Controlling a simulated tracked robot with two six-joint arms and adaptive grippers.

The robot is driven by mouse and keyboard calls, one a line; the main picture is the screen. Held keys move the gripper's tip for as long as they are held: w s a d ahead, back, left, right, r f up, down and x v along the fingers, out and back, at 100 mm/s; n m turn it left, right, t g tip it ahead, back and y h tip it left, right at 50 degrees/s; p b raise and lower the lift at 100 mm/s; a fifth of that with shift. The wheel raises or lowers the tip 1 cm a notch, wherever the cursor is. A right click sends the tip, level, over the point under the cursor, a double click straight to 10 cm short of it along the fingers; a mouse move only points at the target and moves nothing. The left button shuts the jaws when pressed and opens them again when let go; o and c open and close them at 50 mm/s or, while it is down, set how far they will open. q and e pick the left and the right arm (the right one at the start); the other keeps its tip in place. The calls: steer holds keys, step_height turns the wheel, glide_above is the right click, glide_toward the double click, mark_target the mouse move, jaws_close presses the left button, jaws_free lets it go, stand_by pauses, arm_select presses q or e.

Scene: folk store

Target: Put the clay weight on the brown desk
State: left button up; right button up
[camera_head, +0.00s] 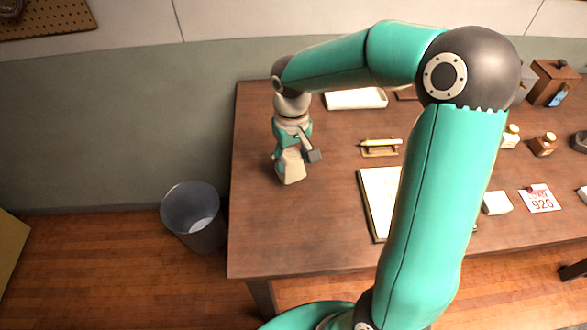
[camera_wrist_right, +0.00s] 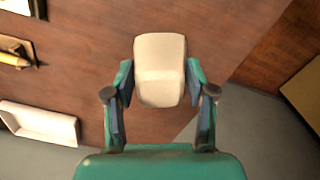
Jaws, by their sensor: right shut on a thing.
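The clay weight (camera_wrist_right: 159,70) is a cream, rounded block. In the right wrist view it sits between the two fingers of my right gripper (camera_wrist_right: 160,88), which is shut on it. In the head view the clay weight (camera_head: 291,167) shows below my right gripper (camera_head: 301,155), over the left part of the brown desk (camera_head: 262,225). I cannot tell whether its underside touches the desk top. The desk also fills much of the right wrist view (camera_wrist_right: 90,75). My left gripper is not in view.
A white tray (camera_head: 356,99), a pencil on a stand (camera_head: 380,146) and an open notebook (camera_head: 378,205) lie on the desk. Small bottles (camera_head: 543,145) and a number card (camera_head: 540,199) are at the right. A grey bin (camera_head: 195,217) stands left of the desk. The desk's front left is clear.

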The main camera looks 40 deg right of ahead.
mark_target(292, 171)
steer(key=shift+f, duration=2.6)
steer(key=o, duration=1.4)
steer(key=shift+o, duration=0.2)
steer(key=shift+r, duration=0.15)
step_height(292, 171, up, 12)
steer(key=shift+f, duration=0.1)
